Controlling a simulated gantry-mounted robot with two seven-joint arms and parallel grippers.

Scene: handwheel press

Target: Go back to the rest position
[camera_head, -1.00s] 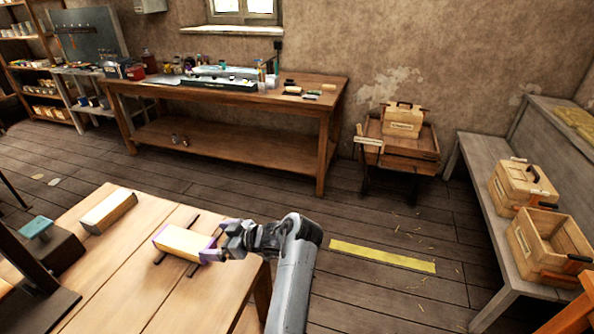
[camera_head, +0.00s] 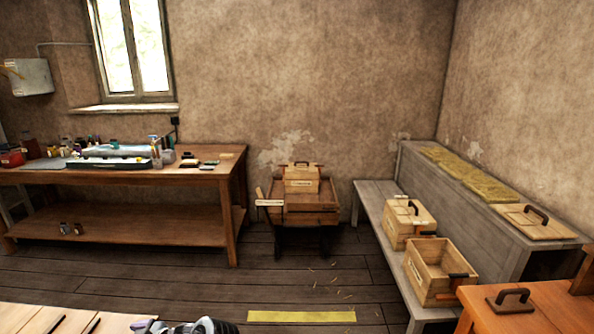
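Only the top of one of my arms shows at the bottom edge of the head view, and I take it for the right one. Its gripper (camera_head: 150,327) is at the front worktable (camera_head: 25,318), mostly cut off by the frame. A small purple bit shows beside it. Whether its fingers are open or shut cannot be seen. My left gripper is not in view.
A long workbench (camera_head: 120,178) with bottles and tools stands by the wall. A cart (camera_head: 305,212) carries a wooden box (camera_head: 301,180). Wooden boxes sit on a grey bench (camera_head: 372,200) at right. A yellow floor strip (camera_head: 302,316) lies on open floor.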

